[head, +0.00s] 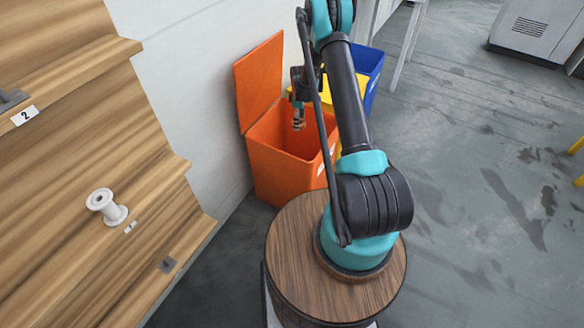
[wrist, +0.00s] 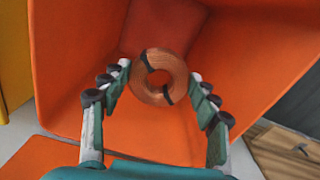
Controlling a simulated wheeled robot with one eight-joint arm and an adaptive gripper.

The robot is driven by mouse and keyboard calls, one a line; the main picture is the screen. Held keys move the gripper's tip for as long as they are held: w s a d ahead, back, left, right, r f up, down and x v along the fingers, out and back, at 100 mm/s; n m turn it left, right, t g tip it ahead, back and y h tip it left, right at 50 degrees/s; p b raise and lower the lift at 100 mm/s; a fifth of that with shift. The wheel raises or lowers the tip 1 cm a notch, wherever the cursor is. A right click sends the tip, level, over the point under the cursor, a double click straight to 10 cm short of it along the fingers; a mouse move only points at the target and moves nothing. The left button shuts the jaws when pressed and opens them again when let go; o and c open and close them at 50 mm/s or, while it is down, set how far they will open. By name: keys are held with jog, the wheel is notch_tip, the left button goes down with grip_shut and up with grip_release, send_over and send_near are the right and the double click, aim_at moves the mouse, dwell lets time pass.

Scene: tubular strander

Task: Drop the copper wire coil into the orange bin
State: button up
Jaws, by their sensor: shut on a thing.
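The orange bin (head: 276,177) stands against the white wall with its lid (head: 259,80) open, and its inside (wrist: 240,60) fills most of the wrist view. My gripper (head: 299,122) is over the bin's opening. In the wrist view, my gripper (wrist: 158,95) is shut on the copper wire coil (wrist: 173,62), a copper-coloured ring with dark bands, held between the fingertips. In the head view the coil is small and mostly hidden by the fingers.
A yellow bin (head: 327,97) and a blue bin (head: 367,70) stand behind the orange one. Wooden shelving (head: 80,150) with a white spool (head: 106,206) is on the left. The grey floor (head: 480,190) on the right is mostly clear.

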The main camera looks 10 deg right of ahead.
jog(key=o, duration=1.4)
jog(key=shift+o, duration=0.2)
notch_tip(320, 180, up, 12)
